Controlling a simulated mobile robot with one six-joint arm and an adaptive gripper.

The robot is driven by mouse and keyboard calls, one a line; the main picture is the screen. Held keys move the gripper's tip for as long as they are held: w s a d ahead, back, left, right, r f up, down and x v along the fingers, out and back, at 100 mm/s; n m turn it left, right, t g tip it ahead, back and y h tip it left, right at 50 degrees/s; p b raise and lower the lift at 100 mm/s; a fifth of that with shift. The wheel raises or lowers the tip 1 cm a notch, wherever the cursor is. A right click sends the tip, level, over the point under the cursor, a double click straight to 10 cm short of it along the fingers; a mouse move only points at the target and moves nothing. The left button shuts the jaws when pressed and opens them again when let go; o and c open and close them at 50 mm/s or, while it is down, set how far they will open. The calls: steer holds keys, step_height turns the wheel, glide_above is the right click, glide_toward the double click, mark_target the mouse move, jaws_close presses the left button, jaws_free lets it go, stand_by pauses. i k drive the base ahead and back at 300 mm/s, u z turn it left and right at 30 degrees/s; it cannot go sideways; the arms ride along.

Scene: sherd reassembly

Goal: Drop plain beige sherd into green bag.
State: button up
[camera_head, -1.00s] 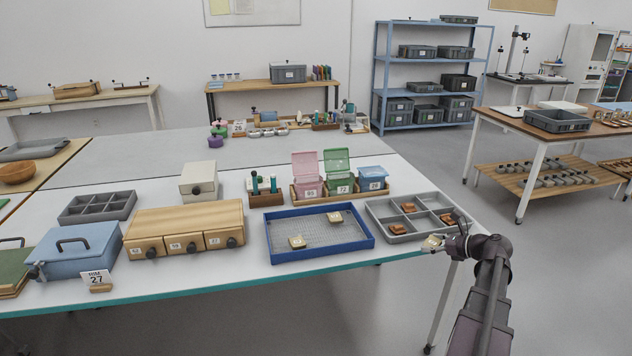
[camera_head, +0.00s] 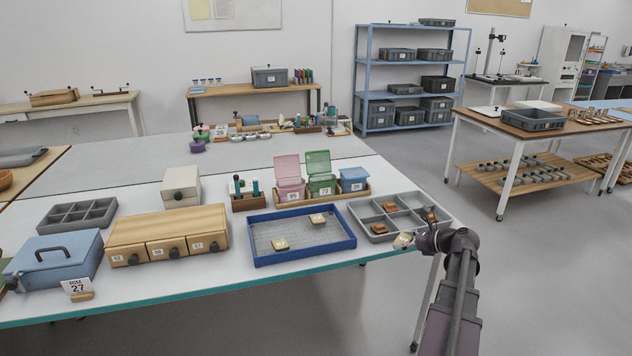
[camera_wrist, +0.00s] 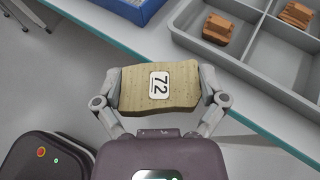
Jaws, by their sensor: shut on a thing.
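My gripper (camera_wrist: 160,92) is shut on a plain beige sherd (camera_wrist: 138,90) with a white label reading 72, held across both fingers. In the head view the held sherd (camera_head: 403,241) is at the table's front right edge, by the grey divided tray. The green bag (camera_head: 320,175) looks like a green box with its lid standing open, in a wooden holder between a pink one (camera_head: 289,178) and a blue one (camera_head: 354,180). Its inside is hidden. My gripper is in front and to the right of it.
A blue mesh tray (camera_head: 300,253) holds two beige sherds. A grey divided tray (camera_head: 440,219) with reddish-brown sherds stands right of it. A wooden drawer box (camera_head: 168,226) stands left. A strip of white tabletop lies behind the blue tray.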

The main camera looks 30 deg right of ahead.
mark_target(320, 195)
steer(key=z, duration=0.35)
steer(key=i, duration=1)
steer(key=u, duration=0.35)
